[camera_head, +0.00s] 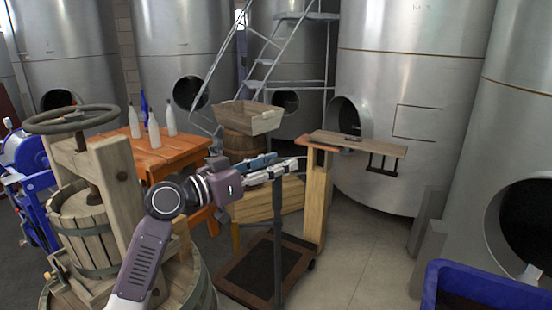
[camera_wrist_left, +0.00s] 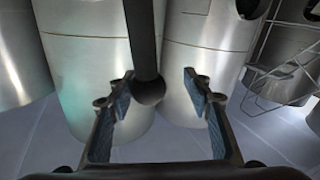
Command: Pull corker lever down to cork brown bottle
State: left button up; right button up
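A dark upright rod (camera_head: 278,245) rises from the bottom of the head view to my left gripper (camera_head: 290,167); it looks like the corker lever. In the left wrist view, a dark rod (camera_wrist_left: 143,40) ends in a round ball knob (camera_wrist_left: 150,92). The knob is between the two blue-padded fingers of my left gripper (camera_wrist_left: 158,95), with a gap showing on both sides. These fingers are open. The corker body and the brown bottle are not seen. My right gripper is not in view.
A wooden press (camera_head: 120,180) stands at the left beside my left arm. An orange table (camera_head: 170,155) holds several clear and blue bottles. Open floor (camera_head: 365,265) lies between.

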pick_arm(q)
jog(key=shift+w+f, duration=0.1)
jog(key=shift+w, duration=0.2)
jog(key=shift+a, duration=0.1)
jog(key=b+v, duration=0.2)
jog(key=v, duration=0.7)
dwell(0.7)
jog(key=shift+f, duration=0.1)
dwell(0.3)
